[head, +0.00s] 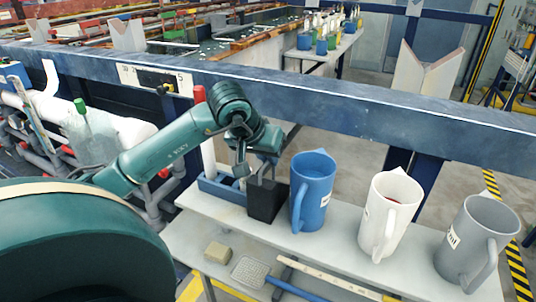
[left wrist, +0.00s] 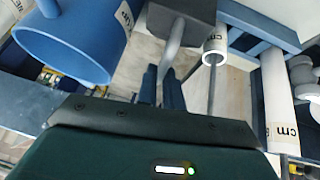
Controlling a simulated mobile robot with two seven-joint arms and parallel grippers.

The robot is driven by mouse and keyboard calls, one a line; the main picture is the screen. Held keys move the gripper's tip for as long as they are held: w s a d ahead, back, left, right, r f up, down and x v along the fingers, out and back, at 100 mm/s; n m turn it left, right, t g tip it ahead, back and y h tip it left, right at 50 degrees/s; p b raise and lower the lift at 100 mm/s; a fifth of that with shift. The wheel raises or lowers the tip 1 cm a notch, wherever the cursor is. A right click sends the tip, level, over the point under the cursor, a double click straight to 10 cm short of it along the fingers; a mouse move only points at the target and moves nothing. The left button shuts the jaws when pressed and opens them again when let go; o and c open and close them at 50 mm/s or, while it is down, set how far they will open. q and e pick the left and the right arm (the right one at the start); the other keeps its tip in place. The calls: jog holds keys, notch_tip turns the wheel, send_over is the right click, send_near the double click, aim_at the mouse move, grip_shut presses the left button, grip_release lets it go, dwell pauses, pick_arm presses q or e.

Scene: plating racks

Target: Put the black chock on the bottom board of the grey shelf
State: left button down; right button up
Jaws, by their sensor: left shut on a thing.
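The black chock (head: 267,200) is a dark block with a thin grey handle on top. It is at the upper board (head: 343,246) of the grey shelf, just left of a blue jug; I cannot tell whether it touches the board. My left gripper (head: 262,169) is above the chock, shut on its handle. In the left wrist view the fingers (left wrist: 161,86) are at the grey handle, and the chock (left wrist: 182,18) shows at the top. A lower board (head: 188,249) of the shelf shows below the upper one. My right gripper is not in view.
The blue jug (head: 313,188), a white jug (head: 391,215) and a grey jug (head: 473,240) stand right of the chock. A blue tray (head: 222,189) is behind it on the left. A sponge (head: 217,252) and a pale grid pad (head: 249,271) lie on the lower board.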

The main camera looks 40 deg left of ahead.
pick_arm(q)
jog(key=c, duration=1.5)
grip_release()
jog(key=shift+c, duration=0.2)
